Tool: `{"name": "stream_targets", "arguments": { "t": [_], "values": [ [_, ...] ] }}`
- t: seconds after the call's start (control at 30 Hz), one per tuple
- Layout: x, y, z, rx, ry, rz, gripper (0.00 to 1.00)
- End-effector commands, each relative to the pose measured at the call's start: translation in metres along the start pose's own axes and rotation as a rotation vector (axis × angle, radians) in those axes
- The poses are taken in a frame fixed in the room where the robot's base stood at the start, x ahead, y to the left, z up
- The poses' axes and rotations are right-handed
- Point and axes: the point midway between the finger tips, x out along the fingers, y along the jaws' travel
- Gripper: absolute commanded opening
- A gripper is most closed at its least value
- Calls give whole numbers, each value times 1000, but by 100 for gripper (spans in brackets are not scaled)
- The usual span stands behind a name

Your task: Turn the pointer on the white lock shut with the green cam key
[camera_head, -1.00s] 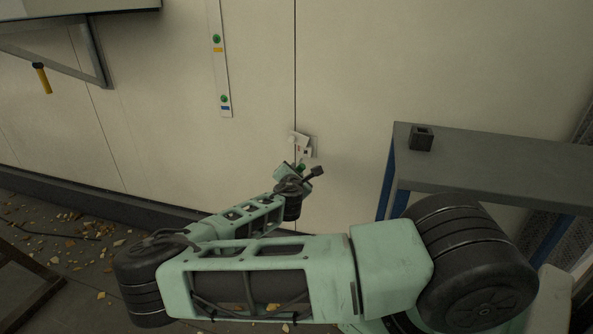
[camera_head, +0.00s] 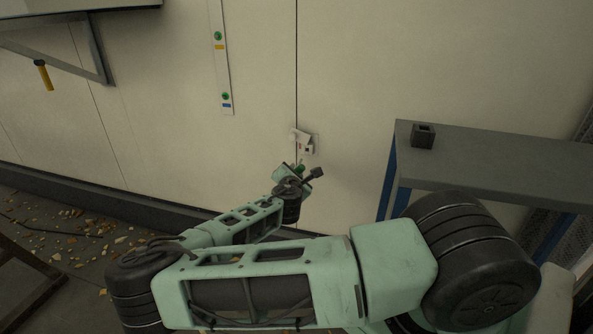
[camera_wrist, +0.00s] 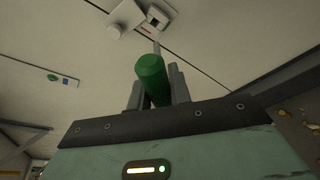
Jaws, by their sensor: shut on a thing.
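The white lock (camera_head: 306,148) is mounted on the pale wall panel beside a dark vertical seam. In the wrist view its square face with a dark square centre (camera_wrist: 157,18) is at the top, with a white bar, likely the pointer (camera_wrist: 126,14), and a round white knob (camera_wrist: 113,5) to its left. My gripper (camera_wrist: 155,88) is shut on the green cam key (camera_wrist: 151,72), just below the lock in the head view. The key's thin grey shank points up toward the lock's face. I cannot tell whether its tip touches or enters it.
A grey bench (camera_head: 490,165) with blue legs stands at the right, with a small dark block (camera_head: 423,136) on it. A white strip with green buttons (camera_head: 220,60) is on the wall. A bracket with a yellow handle (camera_head: 43,76) is at upper left. Debris litters the floor.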

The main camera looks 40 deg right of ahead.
Motion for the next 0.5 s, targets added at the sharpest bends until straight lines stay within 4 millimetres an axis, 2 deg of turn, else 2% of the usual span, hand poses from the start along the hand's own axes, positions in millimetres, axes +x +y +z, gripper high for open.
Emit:
{"name": "stream_targets", "arguments": {
  "t": [0.5],
  "values": [
    [-39,0,-11,-1,1,1,0]
  ]
}}
